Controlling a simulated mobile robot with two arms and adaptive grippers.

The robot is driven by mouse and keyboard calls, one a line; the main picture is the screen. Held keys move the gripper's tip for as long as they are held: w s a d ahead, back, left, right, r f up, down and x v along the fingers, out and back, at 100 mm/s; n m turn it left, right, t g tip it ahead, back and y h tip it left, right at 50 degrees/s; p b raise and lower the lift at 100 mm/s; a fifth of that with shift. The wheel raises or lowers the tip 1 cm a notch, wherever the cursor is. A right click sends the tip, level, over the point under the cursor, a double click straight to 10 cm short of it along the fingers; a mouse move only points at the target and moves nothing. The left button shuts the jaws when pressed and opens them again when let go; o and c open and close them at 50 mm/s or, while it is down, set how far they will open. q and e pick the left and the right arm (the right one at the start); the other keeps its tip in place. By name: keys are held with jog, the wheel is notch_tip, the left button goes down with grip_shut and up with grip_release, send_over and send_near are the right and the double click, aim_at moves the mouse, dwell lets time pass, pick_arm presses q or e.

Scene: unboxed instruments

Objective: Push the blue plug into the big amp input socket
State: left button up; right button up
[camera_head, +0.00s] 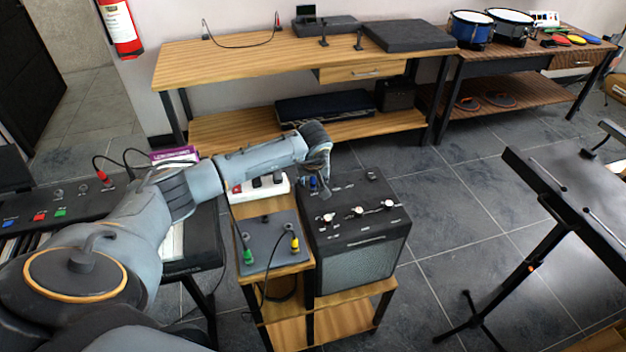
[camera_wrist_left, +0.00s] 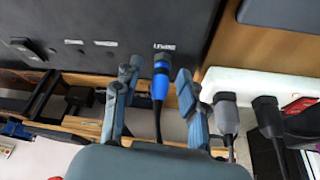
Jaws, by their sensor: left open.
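The big amp (camera_head: 361,262) is the black box with a grey grille on the wooden stand in the head view. Its top panel (camera_wrist_left: 95,22) fills the upper left of the left wrist view. The blue plug (camera_wrist_left: 160,86) has a black cable and stands at the panel by an upside-down label reading like "INPUT". It also shows in the head view (camera_head: 314,183). I cannot tell how deep its tip sits. My left gripper (camera_wrist_left: 158,76) is open, with one finger on each side of the plug and a gap on both sides. My right gripper is not in view.
A white power strip (camera_wrist_left: 232,78) with dark plugs lies close beside the right finger. A grey panel (camera_head: 262,262) with green and yellow plugs is left of the amp. A keyboard (camera_head: 75,200) stands further left. A black stand (camera_head: 535,235) is at right; floor between is clear.

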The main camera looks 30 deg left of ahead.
pick_arm(q)
jog(key=v, duration=1.2)
